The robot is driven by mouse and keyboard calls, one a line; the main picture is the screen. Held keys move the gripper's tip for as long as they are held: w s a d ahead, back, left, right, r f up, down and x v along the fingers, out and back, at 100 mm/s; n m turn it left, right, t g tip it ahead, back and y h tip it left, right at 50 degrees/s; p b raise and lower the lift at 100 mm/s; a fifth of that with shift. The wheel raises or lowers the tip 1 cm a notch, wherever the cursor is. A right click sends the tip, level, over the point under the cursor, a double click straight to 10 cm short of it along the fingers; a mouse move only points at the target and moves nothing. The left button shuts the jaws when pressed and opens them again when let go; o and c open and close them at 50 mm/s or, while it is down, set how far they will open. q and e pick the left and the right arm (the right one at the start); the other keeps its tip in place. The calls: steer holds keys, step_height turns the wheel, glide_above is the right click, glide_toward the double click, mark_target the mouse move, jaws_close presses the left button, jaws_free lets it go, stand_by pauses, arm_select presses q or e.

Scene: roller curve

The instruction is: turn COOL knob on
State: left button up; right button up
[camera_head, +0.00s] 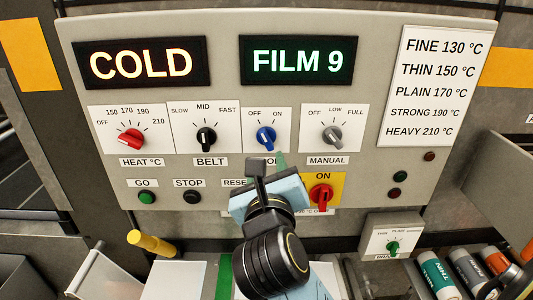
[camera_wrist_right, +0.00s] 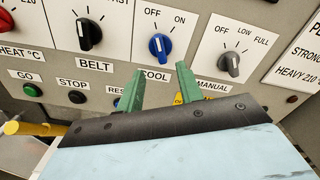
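The COOL knob (camera_head: 266,138) is blue and sits on a white plate marked OFF and ON. Its pointer appears to lean up-left toward OFF. It also shows whole in the right wrist view (camera_wrist_right: 159,47). My right gripper (camera_wrist_right: 158,80) has two green fingers spread apart with nothing between them. They are below the knob and do not touch it. In the head view my right gripper (camera_head: 270,168) is just under the knob and covers part of the COOL label. My left gripper is not in view.
The BELT knob (camera_head: 206,138) is left of COOL, the grey MANUAL knob (camera_head: 333,136) right. A red ON switch (camera_head: 321,195) on a yellow plate is close beside my right gripper. GO (camera_head: 147,197) and STOP (camera_head: 193,197) buttons are lower left. Displays read COLD (camera_head: 141,63) and FILM 9 (camera_head: 297,61).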

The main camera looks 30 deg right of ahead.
mark_target(267, 143)
steer(key=p+x, duration=0.1)
steer(key=x, duration=0.5)
steer(key=shift+w+d+r+p, duration=0.1)
steer(key=shift+w+d+p, duration=0.1)
steer(key=shift+p, duration=0.15)
steer(key=shift+w+d, duration=0.35)
steer(key=shift+w, duration=0.25)
steer(key=shift+c, duration=0.3)
jaws_close()
